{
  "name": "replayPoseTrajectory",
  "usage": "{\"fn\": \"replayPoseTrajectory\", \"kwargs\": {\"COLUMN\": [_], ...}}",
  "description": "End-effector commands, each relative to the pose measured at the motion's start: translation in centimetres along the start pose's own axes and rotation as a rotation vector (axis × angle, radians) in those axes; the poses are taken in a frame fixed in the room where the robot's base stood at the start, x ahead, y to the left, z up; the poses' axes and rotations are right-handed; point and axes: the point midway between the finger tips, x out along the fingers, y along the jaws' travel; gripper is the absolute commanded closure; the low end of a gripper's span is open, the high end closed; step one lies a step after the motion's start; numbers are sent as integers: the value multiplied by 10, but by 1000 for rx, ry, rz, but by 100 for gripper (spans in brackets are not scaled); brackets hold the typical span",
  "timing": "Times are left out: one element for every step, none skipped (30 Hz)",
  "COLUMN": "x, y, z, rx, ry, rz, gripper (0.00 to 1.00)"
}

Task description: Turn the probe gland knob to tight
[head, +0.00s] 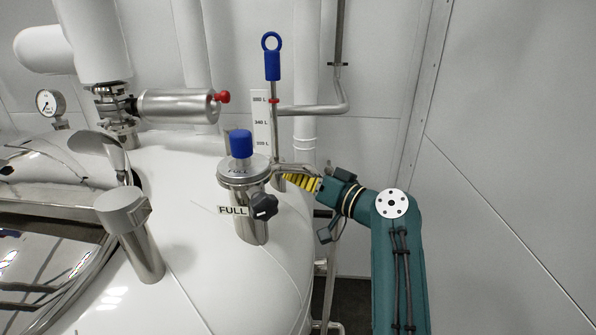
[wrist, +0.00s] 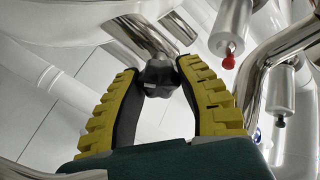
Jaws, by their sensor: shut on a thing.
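The dark lobed knob (wrist: 158,77) sits between my two yellow fingertips at the end of a steel fitting in the wrist view. A short pale mark shows on its face. My gripper (wrist: 160,72) is shut on this knob, one fingertip at each side. In the head view my gripper (head: 284,175) reaches in from the right, at the base of the probe rod with a blue ring handle (head: 272,65). The knob in its jaws is hard to make out there. I cannot read a tight marking.
A steel port with a blue cap (head: 241,145) and a "FULL" label stands left of my gripper; it carries another dark knob (head: 264,206). A scale plate (head: 261,120) stands beside the rod. A bent steel pipe (head: 325,108) runs behind. Free room lies right of the tank.

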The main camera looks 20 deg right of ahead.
Motion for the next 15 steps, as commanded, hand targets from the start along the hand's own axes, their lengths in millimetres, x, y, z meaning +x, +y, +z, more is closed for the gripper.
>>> {"fn": "replayPoseTrajectory", "kwargs": {"x": [0,0,0,0,0,0,0,0,0,0,0,0,0,0,0], "y": [-1,-1,-1,-1,0,0,0,0,0,0,0,0,0,0,1], "z": [-2,-2,-2,-2,-2,-2,-2,-2,-2,-2,-2,-2,-2,-2,-2], "rx": [44,71,110,139,168,206,235,264,301,329,357,395,423,453,491], "ry": [2,2,2,2,1,1,1,1,1,1,1,1,1,1,1], "rz": [0,0,1,1,1,1,1,0,0,0,0,0,1,1,1], "gripper": [99,99,99,99,99,99,99,99,99,99,99,99,99,99,99]}}
